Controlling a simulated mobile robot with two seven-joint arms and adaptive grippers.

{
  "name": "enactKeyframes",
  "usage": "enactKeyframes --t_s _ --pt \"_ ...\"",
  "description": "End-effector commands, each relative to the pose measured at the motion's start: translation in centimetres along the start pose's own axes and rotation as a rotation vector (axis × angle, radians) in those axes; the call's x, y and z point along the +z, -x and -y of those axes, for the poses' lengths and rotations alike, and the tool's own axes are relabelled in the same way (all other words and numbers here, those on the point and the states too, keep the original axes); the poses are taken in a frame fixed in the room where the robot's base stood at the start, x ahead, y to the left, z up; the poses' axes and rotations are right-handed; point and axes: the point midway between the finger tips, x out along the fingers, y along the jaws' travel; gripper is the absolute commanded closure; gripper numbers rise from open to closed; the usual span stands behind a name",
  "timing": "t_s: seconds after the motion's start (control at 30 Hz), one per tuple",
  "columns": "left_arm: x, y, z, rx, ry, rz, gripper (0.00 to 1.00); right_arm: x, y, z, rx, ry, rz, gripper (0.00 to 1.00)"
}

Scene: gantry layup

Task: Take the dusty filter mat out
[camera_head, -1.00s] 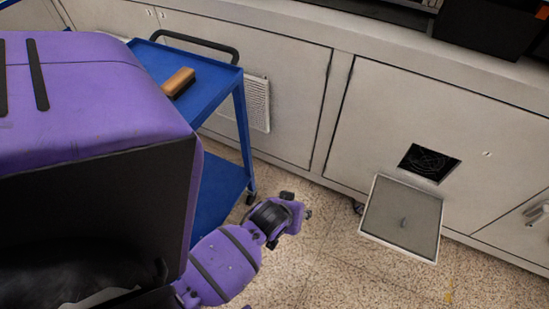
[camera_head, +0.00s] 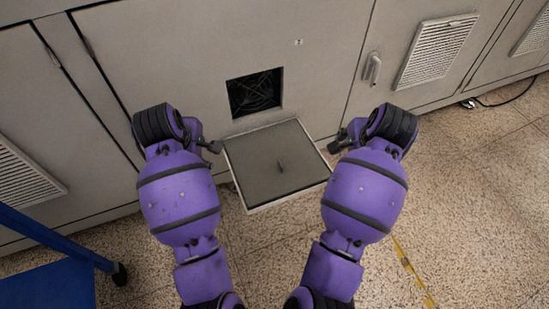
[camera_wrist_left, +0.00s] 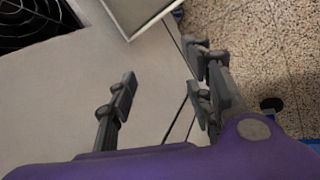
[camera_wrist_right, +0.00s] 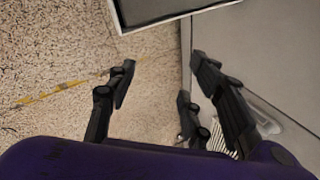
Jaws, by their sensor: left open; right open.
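The grey filter mat (camera_head: 262,172) lies in a pale-rimmed square cover (camera_head: 252,209) that hangs folded out below a square opening (camera_head: 255,92) in the cabinet front. A small dark tab (camera_head: 281,167) stands up near the mat's middle. My left gripper (camera_head: 213,147) is open and empty, just left of the cover's upper left corner. My right gripper (camera_head: 336,142) is open and empty, beside the cover's right side. Neither touches the mat. The cover's edge shows at the top of the left wrist view (camera_wrist_left: 133,32) and of the right wrist view (camera_wrist_right: 180,14).
A dark fan grille sits behind the opening. A blue cart (camera_head: 45,285) stands at the lower left. A door handle (camera_head: 373,69) and a louvred vent (camera_head: 435,50) are to the right. Yellow tape (camera_head: 412,270) marks the speckled floor, which is clear around the cover.

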Motion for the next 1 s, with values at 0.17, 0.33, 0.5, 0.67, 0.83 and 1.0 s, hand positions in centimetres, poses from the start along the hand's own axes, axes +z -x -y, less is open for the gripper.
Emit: enactKeyframes --t_s 0.17,0.33,0.5,0.67,0.83,1.0 --pt "0.0 -0.4 0.0 0.0 -0.002 -0.001 0.53 0.0 -0.4 0.0 0.0 0.002 -0.001 0.53" --pt "0.0 -2.4 0.1 -0.004 -0.003 0.0 0.53 -0.1 -2.4 -0.1 0.003 0.003 -0.002 0.53" --pt "-0.1 -5.8 0.1 -0.004 -0.004 0.0 0.53 0.0 -5.8 -0.1 0.003 0.005 0.0 0.53" --pt "-0.1 -9.0 0.2 -0.004 -0.004 -0.001 0.53 -0.1 -9.0 -0.1 0.003 0.003 -0.001 0.53" --pt "0.0 -12.1 0.0 -0.002 -0.004 0.0 0.53 -0.1 -12.1 0.0 0.001 0.005 -0.001 0.53" --pt "0.1 -14.3 0.1 -0.001 -0.003 0.0 0.53 0.0 -14.3 0.0 0.0 0.003 -0.001 0.53"
